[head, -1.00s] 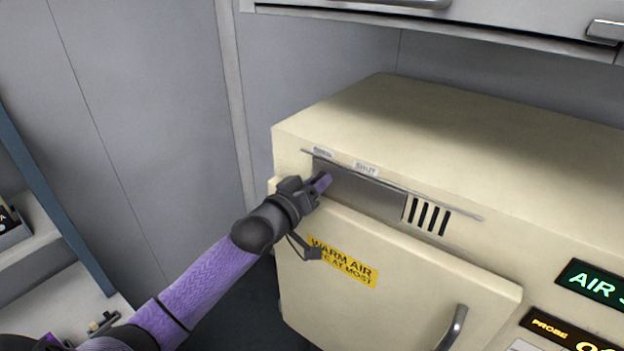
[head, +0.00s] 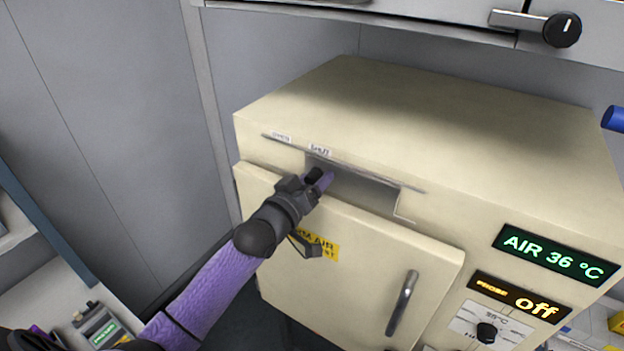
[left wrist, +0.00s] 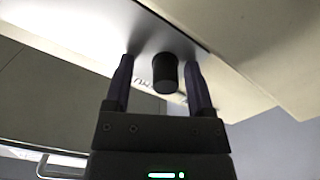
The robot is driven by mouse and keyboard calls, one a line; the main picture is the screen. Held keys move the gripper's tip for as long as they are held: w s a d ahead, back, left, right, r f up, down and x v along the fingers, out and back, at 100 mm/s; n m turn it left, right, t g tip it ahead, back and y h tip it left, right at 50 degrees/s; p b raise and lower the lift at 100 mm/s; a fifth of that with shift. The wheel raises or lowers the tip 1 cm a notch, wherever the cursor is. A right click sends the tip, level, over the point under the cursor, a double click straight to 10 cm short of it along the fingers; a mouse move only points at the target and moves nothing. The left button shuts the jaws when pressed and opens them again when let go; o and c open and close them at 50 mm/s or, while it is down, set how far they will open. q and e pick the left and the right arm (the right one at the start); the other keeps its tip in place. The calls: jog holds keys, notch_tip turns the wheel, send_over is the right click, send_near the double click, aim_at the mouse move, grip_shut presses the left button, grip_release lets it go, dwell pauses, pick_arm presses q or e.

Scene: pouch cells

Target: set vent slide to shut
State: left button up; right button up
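The vent slide (head: 365,190) is a grey metal plate in a recess at the top front of the cream cabinet. No vent slots show beside the plate. The slide's black knob (head: 313,175) also shows in the left wrist view (left wrist: 165,72). My left gripper (head: 322,180) is at the plate's left end. In the left wrist view its fingers (left wrist: 160,88) stand open on either side of the knob, with gaps. My right gripper is out of view.
The cream cabinet (head: 420,115) has a door with a handle (head: 402,303) below the slide. A black knob (head: 561,30) sticks out from the unit above. A blue object (head: 614,118) is at the right edge.

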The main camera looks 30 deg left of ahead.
pick_arm(q)
jog(key=shift+a, duration=0.15)
jog(key=s, duration=1)
jog(key=shift+a+b, duration=0.35)
jog(key=shift+b, duration=0.05)
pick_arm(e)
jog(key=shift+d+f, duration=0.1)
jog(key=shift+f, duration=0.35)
